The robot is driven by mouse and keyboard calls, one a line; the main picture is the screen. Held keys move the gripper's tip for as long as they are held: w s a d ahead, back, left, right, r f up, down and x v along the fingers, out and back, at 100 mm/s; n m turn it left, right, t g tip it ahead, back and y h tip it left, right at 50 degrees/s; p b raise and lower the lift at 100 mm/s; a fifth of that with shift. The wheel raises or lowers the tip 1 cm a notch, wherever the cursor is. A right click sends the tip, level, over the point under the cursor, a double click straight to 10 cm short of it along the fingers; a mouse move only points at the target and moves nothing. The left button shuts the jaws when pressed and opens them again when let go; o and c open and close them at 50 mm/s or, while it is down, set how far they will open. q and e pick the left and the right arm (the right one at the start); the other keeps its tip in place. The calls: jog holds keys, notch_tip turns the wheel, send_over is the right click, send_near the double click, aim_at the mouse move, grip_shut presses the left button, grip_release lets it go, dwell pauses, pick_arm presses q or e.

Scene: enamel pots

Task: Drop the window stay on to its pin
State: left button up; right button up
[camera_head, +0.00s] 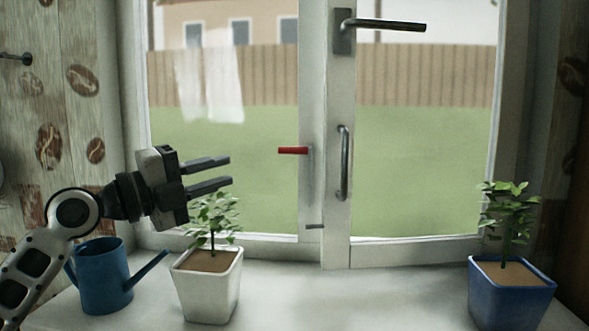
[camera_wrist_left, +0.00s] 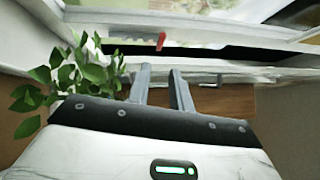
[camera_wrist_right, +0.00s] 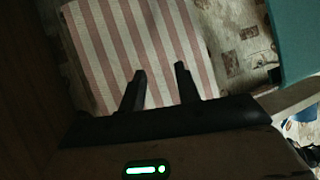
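A short red piece (camera_head: 293,150), which looks like the grip of the window stay, juts left from the middle post of the window. It also shows in the left wrist view (camera_wrist_left: 160,41). A small dark metal piece (camera_head: 315,226), perhaps the pin, sits low on the frame; I cannot tell for sure. My left gripper (camera_head: 229,171) is open and empty, left of the red piece and slightly lower, with a clear gap between them. My right gripper (camera_wrist_right: 160,70) is open and empty, out of the head view, above a striped cloth.
A white pot (camera_head: 207,292) with a plant stands below my left gripper, its leaves close to the fingers. A blue watering can (camera_head: 103,278) stands left of it. A blue pot (camera_head: 511,294) stands at right. The sill (camera_head: 350,300) between the pots is clear. A black window handle (camera_head: 385,25) is higher up.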

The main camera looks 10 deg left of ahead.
aim_at(289, 151)
pick_arm(q)
jog(key=p+x, duration=0.4)
jog(key=x, duration=1)
jog(key=shift+w+d+r, duration=0.2)
jog(key=shift+d+r, duration=0.05)
jog(key=shift+d, duration=0.05)
jog(key=shift+w+d, duration=0.3)
jog(key=shift+w, duration=0.05)
pick_arm(e)
jog(key=shift+d+r, duration=0.1)
jog(key=shift+r, duration=0.9)
pick_arm(q)
grip_shut()
